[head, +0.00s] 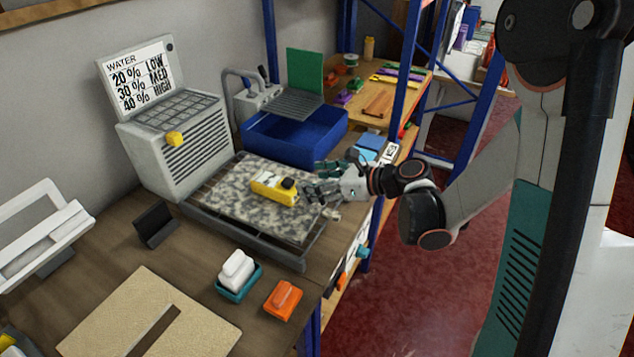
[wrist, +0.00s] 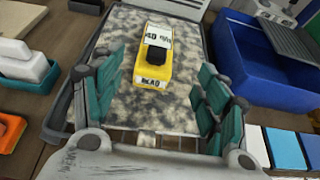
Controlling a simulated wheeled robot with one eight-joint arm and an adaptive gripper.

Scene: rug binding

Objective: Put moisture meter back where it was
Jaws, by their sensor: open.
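The moisture meter (head: 273,187) is a yellow device with a black knob and a white display. It lies on a mottled grey-and-cream rug piece (head: 230,190) in a dark tray. The wrist view shows the meter (wrist: 152,72) with a display that seems to read 40. My gripper (head: 318,182), with teal finger pads, is open at the right of the meter. In the wrist view the gripper (wrist: 160,95) has its fingers apart and empty, with the meter ahead between their lines.
A grey slatted unit (head: 175,150) with a yellow knob and a WATER percentage sign stands behind left. A blue bin (head: 290,137) is behind the tray. A small black stand (head: 154,225), a white block in a teal holder (head: 238,275) and an orange block (head: 283,300) are in front.

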